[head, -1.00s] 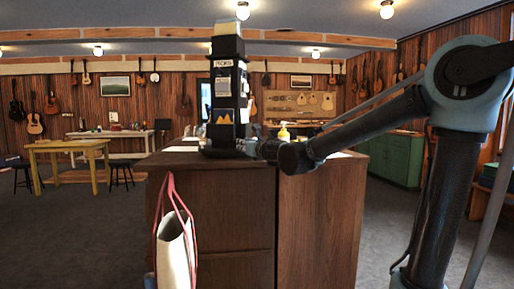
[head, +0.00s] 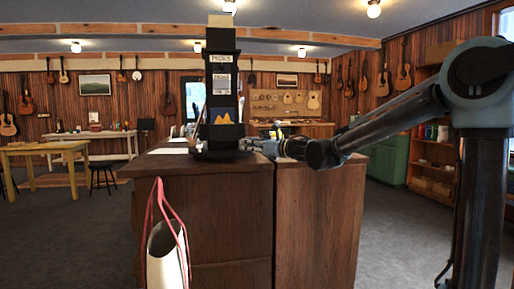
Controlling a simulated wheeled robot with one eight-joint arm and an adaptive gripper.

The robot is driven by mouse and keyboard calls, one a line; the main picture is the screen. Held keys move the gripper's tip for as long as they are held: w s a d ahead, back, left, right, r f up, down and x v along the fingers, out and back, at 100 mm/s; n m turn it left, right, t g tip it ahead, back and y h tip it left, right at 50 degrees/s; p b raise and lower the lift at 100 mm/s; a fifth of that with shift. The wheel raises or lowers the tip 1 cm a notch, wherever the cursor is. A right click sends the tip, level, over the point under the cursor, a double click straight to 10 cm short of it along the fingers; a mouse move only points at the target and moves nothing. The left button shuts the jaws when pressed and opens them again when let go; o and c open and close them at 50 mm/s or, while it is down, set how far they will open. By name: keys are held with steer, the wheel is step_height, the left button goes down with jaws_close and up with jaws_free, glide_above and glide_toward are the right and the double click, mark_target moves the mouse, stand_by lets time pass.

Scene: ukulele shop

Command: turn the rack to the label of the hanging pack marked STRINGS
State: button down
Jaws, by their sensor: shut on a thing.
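The black rack (head: 218,103) stands upright on the wooden counter. One face is nearly square to the head view. Its upper label (head: 220,57) seems to read PICKS; the white label (head: 221,83) below it is too small to read surely. A dark pack with an orange peak design (head: 222,117) hangs low on this face. I cannot make out a pack marked STRINGS. My gripper (head: 250,146) reaches in from the right and is shut at the right side of the rack's round base (head: 215,154); its fingertips are small and partly hidden.
The wooden counter (head: 315,215) fills the middle. A white bag with pink handles (head: 165,255) hangs at its front left. A yellow table (head: 45,150) and a dark stool (head: 103,175) stand at left. Open floor lies on both sides. A green cabinet (head: 388,160) stands at right.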

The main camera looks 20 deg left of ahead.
steer(key=shift+w+d, duration=0.15)
stand_by(0.4)
steer(key=c, duration=1.5)
jaws_free()
steer(key=shift+c, duration=0.2)
steer(key=shift+o, duration=0.4)
steer(key=s+d, duration=0.1)
steer(key=d, duration=1.1)
steer(key=shift+s, duration=0.35)
steer(key=shift+f, duration=0.1)
